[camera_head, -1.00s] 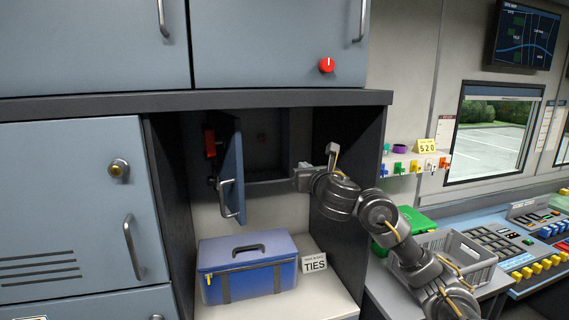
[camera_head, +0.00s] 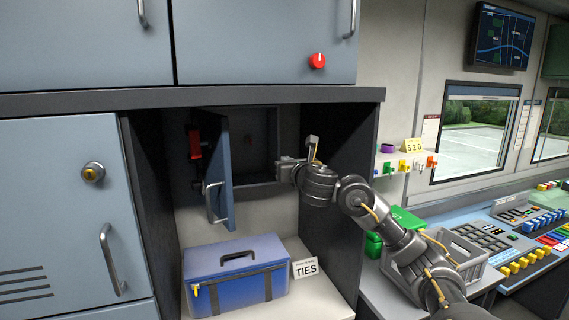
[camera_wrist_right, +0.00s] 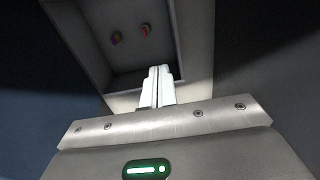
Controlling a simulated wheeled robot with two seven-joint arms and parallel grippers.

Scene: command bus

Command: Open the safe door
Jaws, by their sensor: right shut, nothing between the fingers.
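The safe door (camera_head: 218,165) is a blue-grey panel inside the open cabinet bay. It stands swung outward, with its bar handle (camera_head: 211,202) on the face turned left. The dark safe interior (camera_head: 256,145) shows to its right. My right gripper (camera_head: 278,172) is shut and empty, just in front of the right part of the safe opening and apart from the door handle. In the right wrist view its closed fingers (camera_wrist_right: 158,88) point toward the safe interior (camera_wrist_right: 140,50), where two small coloured items show on the back wall. My left gripper is not in view.
A blue case (camera_head: 236,278) and a TIES sign (camera_head: 306,268) stand on the shelf below the safe. The bay's dark right wall (camera_head: 340,190) is close beside my right arm. A grey crate (camera_head: 440,255) and a green box (camera_head: 400,219) are farther right.

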